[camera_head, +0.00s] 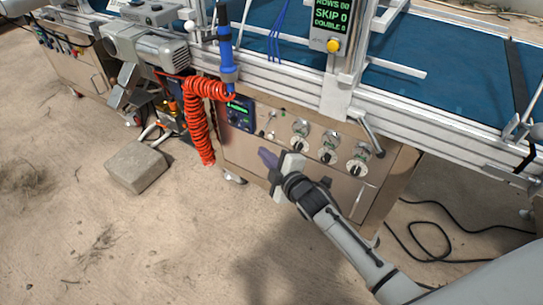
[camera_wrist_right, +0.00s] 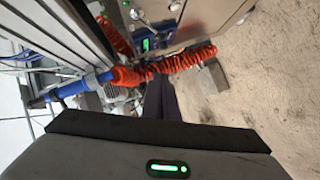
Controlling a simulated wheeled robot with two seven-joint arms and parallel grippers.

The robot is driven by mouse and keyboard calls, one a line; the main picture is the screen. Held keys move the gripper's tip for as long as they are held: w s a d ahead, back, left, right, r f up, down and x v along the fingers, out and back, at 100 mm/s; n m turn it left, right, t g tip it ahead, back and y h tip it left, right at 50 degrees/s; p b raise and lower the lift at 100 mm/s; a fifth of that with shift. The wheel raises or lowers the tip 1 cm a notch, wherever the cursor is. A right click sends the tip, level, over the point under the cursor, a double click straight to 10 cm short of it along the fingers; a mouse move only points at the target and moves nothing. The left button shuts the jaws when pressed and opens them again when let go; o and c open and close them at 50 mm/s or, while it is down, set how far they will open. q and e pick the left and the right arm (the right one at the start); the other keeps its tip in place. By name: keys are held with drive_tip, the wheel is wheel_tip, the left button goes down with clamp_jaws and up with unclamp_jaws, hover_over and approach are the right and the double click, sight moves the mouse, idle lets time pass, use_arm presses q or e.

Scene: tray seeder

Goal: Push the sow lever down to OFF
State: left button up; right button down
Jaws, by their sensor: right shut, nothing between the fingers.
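The tan control panel (camera_head: 235,160) sits below the machine's rail. A small pale lever (camera_head: 271,116) stands on it between the green-lit display and the round dials; no label is readable, so I cannot tell for sure that it is the sow lever. Its position is too small to read. My right gripper (camera_head: 266,157) is in front of the panel, below this lever and apart from it, with its dark fingers shut and empty. The shut fingers also show in the right wrist view (camera_wrist_right: 161,98). My left gripper is not in view.
Several round dials (camera_head: 328,148) sit right of the lever. A green-lit display (camera_head: 239,113) is left of it. A coiled red hose (camera_head: 200,130) hangs further left, under a blue tool (camera_head: 226,50). A concrete block (camera_head: 137,167) lies on the floor. Black cable lies at right.

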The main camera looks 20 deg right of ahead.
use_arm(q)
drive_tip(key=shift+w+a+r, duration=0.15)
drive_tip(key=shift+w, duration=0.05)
use_arm(e)
drive_tip(key=v, duration=0.3)
drive_tip(key=shift+s+f, duration=0.2)
